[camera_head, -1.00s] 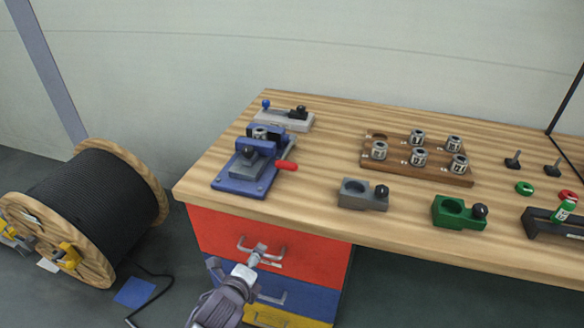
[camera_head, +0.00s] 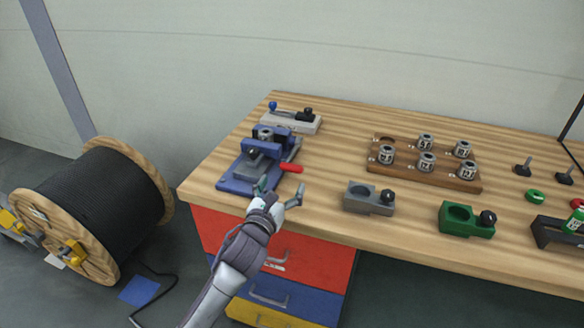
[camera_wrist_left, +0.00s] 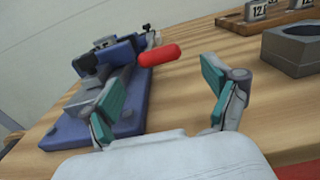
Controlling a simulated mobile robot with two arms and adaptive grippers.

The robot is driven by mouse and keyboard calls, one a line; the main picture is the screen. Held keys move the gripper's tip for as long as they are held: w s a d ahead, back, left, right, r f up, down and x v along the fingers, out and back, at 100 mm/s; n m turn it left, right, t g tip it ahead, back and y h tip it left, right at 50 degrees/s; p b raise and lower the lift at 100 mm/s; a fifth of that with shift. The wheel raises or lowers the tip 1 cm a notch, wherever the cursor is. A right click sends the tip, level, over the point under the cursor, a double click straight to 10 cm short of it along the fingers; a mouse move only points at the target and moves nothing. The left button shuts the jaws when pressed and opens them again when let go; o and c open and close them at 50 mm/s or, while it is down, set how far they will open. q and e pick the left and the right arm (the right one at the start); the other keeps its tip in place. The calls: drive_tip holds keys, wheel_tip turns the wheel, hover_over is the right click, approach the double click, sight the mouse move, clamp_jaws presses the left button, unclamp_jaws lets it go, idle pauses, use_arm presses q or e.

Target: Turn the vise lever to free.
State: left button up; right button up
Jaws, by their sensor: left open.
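The blue vise (camera_head: 240,180) stands on the left end of the wooden bench. Its lever has a red handle (camera_head: 291,168) that points to the right. My left gripper (camera_head: 279,193) is open and empty at the bench's front edge, just in front of the vise. In the left wrist view, the red handle (camera_wrist_left: 159,55) shows beyond and between the two open fingers (camera_wrist_left: 158,106), apart from them. The blue vise base (camera_wrist_left: 75,133) lies behind the left finger, which hides part of it. My right gripper is not in view.
A grey block with a black knob (camera_head: 367,198) and a green one (camera_head: 466,220) stand to the right. A wooden rack (camera_head: 430,178) holds several metal dies. A grey fixture (camera_head: 291,121) stands behind the vise. Bare bench lies between the vise and the rack.

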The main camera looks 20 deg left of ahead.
sight(290, 171)
use_arm(q)
drive_tip(key=w, duration=0.7)
drive_tip(key=shift+w+d, duration=0.15)
drive_tip(key=shift+w, duration=0.2)
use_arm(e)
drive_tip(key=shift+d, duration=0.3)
